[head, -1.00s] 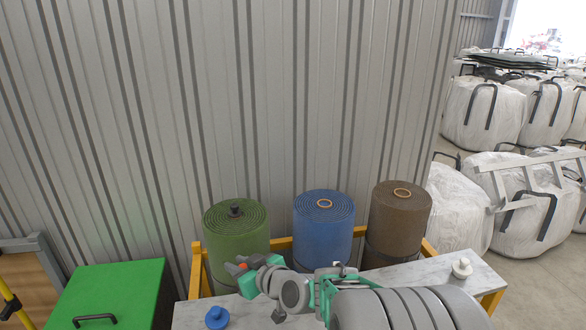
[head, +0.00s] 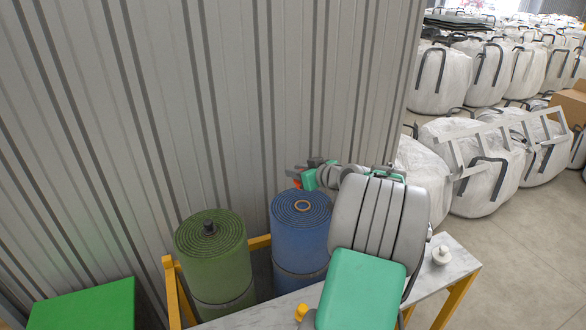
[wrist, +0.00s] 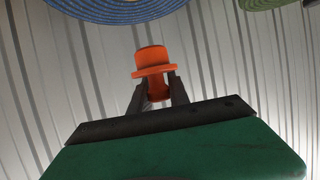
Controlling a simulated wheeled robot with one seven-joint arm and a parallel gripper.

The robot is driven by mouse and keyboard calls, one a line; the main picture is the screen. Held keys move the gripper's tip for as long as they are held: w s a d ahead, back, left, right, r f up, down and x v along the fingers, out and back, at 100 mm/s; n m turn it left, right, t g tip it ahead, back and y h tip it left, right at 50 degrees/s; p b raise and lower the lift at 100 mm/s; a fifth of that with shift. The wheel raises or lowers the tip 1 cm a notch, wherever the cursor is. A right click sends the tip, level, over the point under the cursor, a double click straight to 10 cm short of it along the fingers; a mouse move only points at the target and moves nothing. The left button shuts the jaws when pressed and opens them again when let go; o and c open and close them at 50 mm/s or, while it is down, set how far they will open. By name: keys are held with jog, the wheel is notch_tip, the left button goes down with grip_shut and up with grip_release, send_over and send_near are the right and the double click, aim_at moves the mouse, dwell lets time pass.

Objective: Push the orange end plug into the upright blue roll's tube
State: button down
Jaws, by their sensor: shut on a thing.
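The blue roll (head: 300,245) stands upright in the head view, with an open tube ring (head: 302,205) in its top. My gripper (head: 303,178) is near the back of the blue roll's top, apart from the tube. It is shut on the orange end plug (wrist: 151,62), which sticks out beyond the fingertips (wrist: 158,92) in the wrist view. Only a bit of the plug (head: 297,184) shows in the head view. The blue roll's spiral top (wrist: 115,10) is at the wrist view's upper edge, clear of the plug.
A green roll (head: 212,262) with a black plug (head: 208,228) stands left of the blue one. My arm hides the brown roll. A white plug (head: 441,255) sits on the marble-look bench (head: 455,270). A yellow piece (head: 301,312) shows at the front. The ribbed wall (head: 230,110) is close behind.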

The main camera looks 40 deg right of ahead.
jog(key=shift+s+d+f, duration=0.1)
jog(key=shift+d, duration=0.05)
jog(key=shift+b, duration=0.4)
jog(key=shift+s+f+b, duration=0.1)
jog(key=shift+f+b, duration=0.2)
jog(key=shift+b, duration=0.05)
jog(key=b, duration=0.5)
send_over(298, 201)
notch_tip(298, 201, down, 5)
jog(key=shift+f, duration=0.1)
jog(key=shift+b, duration=0.7)
dwell(0.7)
jog(key=shift+f+b, duration=1.6)
jog(key=shift+b, duration=0.1)
jog(key=c, duration=1.2)
grip_release()
jog(key=shift+o, duration=0.2)
